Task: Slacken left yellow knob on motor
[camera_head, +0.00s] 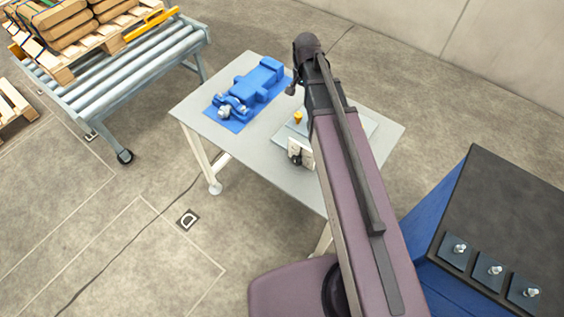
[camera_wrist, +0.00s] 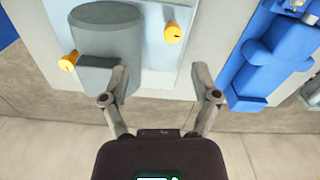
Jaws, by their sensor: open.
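The grey motor (camera_wrist: 107,45) is a rounded body on a pale plate at the upper left of the wrist view. One yellow knob (camera_wrist: 68,62) is at its left side. The other yellow knob (camera_wrist: 173,33) is on the plate to its right. My gripper (camera_wrist: 159,75) is open and empty, its fingers spread below and right of the motor, with the right knob above the gap. Neither finger is visibly closed on a knob. In the head view, one yellow knob (camera_head: 298,117) shows beside my arm, which hides much of the plate and the gripper.
A roller conveyor (camera_head: 130,75) stands at upper left. A dark-topped blue cabinet (camera_head: 505,200) is at right. Open floor lies at lower left.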

